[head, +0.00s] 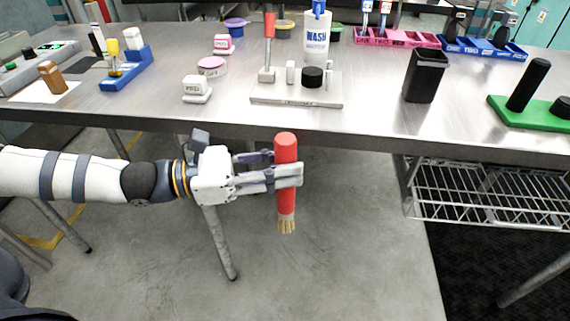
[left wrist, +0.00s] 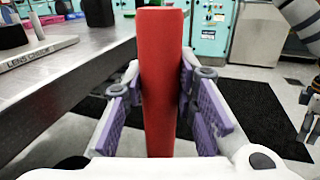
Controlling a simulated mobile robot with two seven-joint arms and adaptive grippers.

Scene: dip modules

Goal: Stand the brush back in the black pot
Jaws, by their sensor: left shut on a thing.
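The brush has a red handle (head: 286,151) and tan bristles (head: 287,226). My left gripper (head: 288,176) is shut on the handle. It holds the brush upright with the bristles down, in front of the table's front edge and over the floor. The red handle also fills the middle of the left wrist view (left wrist: 161,80), between the purple finger pads. The black pot (head: 425,76) stands upright on the table, to the right of the brush and farther back. Its inside is mostly hidden.
The steel table (head: 372,117) has bare room around the pot. A light stand (head: 298,100) with a black knob is left of the pot, and a green base (head: 530,117) with black posts is right of it. A wash bottle (head: 316,38) and pink and blue trays stand behind.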

